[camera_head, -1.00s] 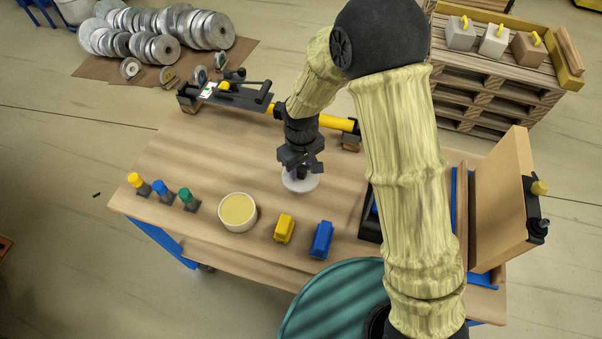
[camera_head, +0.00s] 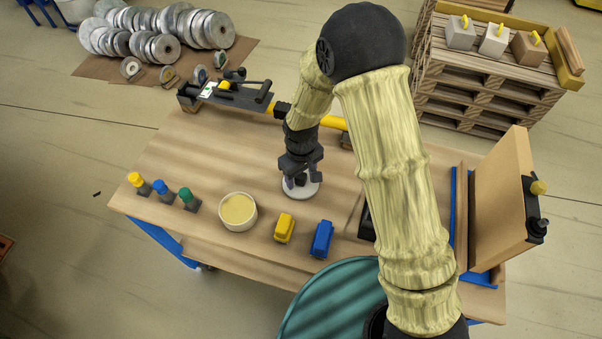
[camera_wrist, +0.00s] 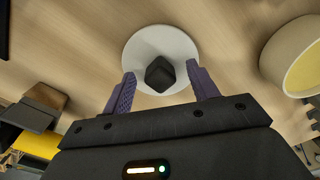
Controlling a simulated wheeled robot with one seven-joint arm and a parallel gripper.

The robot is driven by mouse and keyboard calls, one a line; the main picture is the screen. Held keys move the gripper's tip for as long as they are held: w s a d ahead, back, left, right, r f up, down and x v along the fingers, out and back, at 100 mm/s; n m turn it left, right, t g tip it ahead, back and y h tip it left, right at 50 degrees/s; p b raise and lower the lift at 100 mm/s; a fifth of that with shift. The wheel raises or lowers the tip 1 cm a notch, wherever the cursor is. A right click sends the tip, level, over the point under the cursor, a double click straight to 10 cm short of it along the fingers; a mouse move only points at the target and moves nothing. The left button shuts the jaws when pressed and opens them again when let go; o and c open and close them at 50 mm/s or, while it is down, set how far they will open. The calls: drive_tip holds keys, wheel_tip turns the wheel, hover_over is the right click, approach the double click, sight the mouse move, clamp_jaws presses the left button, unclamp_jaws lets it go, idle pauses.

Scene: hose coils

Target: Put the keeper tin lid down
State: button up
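The keeper tin lid is a white disc (camera_wrist: 178,47) with a dark knob (camera_wrist: 160,73). It lies flat on the wooden table, and it also shows below my gripper in the head view (camera_head: 300,192). My gripper (camera_wrist: 160,88) is open, with its two purple fingers apart on either side of the knob. I see a gap between each finger and the knob. The open round tin (camera_head: 224,218), cream with a yellowish inside, stands to the left of the lid in the head view. Its rim and wall show at the right of the wrist view (camera_wrist: 275,58).
A yellow block (camera_head: 284,228) and a blue block (camera_head: 321,239) lie in front of the lid. Yellow, blue and green pegs (camera_head: 162,191) stand at left. A black tool with a yellow bar (camera_head: 235,92) lies along the back edge. An upright board (camera_head: 500,205) stands at right.

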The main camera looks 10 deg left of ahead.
sight(301, 175)
wheel_tip(301, 175, up, 12)
drive_tip(key=b, duration=0.1)
drive_tip(key=shift+r, duration=0.15)
idle(0.5)
idle(0.6)
drive_tip(key=s+d+r+m+t, duration=0.1)
drive_tip(key=s+d+m, duration=0.1)
drive_tip(key=d, duration=0.6)
drive_tip(key=s+d+r+m, duration=0.2)
drive_tip(key=s+d+m, duration=0.1)
drive_tip(key=d, duration=0.6)
drive_tip(key=s+d+r+m+t, duration=0.1)
drive_tip(key=d+m, duration=0.3)
drive_tip(key=d, duration=0.4)
drive_tip(key=shift+s+d+r+m+t, duration=0.3)
drive_tip(key=shift+s+d+m, duration=0.1)
drive_tip(key=shift+s, duration=0.25)
drive_tip(key=shift+a, duration=0.1)
drive_tip(key=shift+c, duration=0.2)
